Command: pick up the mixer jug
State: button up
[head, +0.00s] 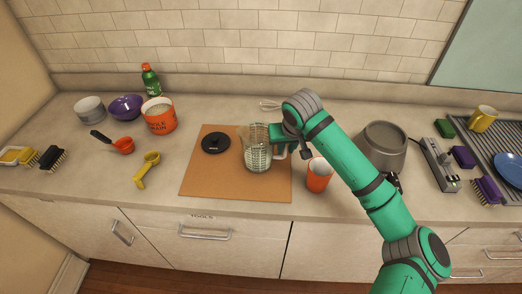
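The mixer jug (256,158) is a clear, ribbed jug with a handle on its right side. It stands upright on a brown board at the middle of the counter. A round black piece, perhaps its lid (216,143), lies on the board to the left. My gripper (285,140) is at the jug's upper right, by the rim and handle. It overlaps the jug in the picture, and I cannot tell whether it touches. The fingertips are too small and partly hidden to show whether they are open or shut.
An orange cup (319,175) stands close to the right of the board (206,180). A grey pot-like vessel (385,143) is farther right, behind my arm. A whisk (270,105) lies behind the jug. A yellow scoop (146,170) and an orange tub (159,117) are at left.

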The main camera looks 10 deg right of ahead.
jog(key=shift+w+f, duration=0.2)
jog(key=shift+f, duration=0.2)
grip_shut()
jog(key=shift+r, duration=0.1)
